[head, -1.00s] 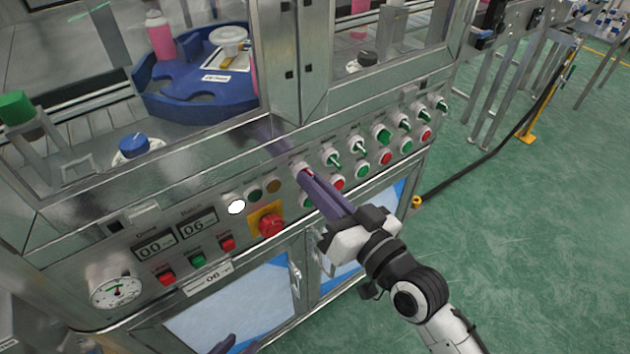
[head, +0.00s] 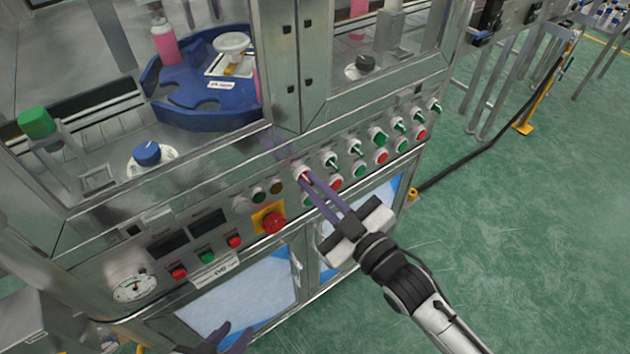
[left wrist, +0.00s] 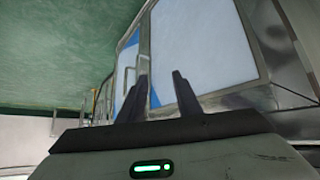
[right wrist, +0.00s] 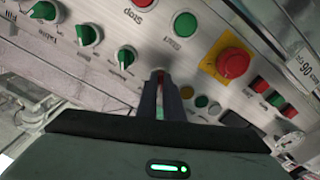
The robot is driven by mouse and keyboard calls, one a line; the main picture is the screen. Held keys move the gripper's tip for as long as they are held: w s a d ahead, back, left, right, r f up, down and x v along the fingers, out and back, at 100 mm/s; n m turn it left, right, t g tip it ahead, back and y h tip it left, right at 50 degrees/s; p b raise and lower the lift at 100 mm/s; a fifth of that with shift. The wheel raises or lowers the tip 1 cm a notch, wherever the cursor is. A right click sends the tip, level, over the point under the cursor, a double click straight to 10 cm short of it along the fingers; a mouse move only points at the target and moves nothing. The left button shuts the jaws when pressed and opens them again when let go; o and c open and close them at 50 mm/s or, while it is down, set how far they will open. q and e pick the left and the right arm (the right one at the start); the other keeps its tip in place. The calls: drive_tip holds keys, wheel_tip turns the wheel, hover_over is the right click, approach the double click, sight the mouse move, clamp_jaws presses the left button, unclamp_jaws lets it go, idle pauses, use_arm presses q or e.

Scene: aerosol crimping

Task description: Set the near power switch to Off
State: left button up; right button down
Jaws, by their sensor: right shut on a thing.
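The near power switch (head: 301,170) is the knob at the left end of the upper switch row on the steel control panel. My right gripper (head: 307,183) is shut on its handle, one finger on each side. In the right wrist view the fingertips (right wrist: 160,78) meet at the knob and hide most of it, so its exact angle is hard to read. The two number displays (head: 207,223) are dark, and the lamp (head: 240,204) at their right is unlit. My left gripper (head: 236,340) is low at the bottom edge, open and empty; its spread fingers show in the left wrist view (left wrist: 158,98).
A red emergency stop (head: 272,222) on a yellow plate sits left of the switch. Green and red buttons (head: 337,183) lie just below, and more green rotary switches (head: 356,148) run to the right. Green floor (head: 530,220) is free at right.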

drive_tip(key=shift+n, duration=0.6)
drive_tip(key=c, duration=1.9)
unclamp_jaws()
drive_tip(key=v, duration=1)
drive_tip(key=shift+s+d+f, duration=0.1)
drive_tip(key=s+d+f+m+g+h, duration=0.2)
drive_tip(key=s+d+f+m, duration=0.1)
drive_tip(key=f, duration=0.4)
drive_tip(key=s+d+f+m+g+h, duration=0.2)
drive_tip(key=s+d+f+m+h, duration=0.1)
drive_tip(key=f, duration=0.5)
drive_tip(key=s+d+f+m+g+h, duration=0.2)
drive_tip(key=s+d+f+m+h, duration=0.1)
drive_tip(key=f, duration=0.5)
drive_tip(key=s+d+m, duration=0.1)
drive_tip(key=s+m, duration=0.1)
drive_tip(key=s, duration=0.1)
drive_tip(key=shift+s+d, duration=0.15)
drive_tip(key=shift+d, duration=0.25)
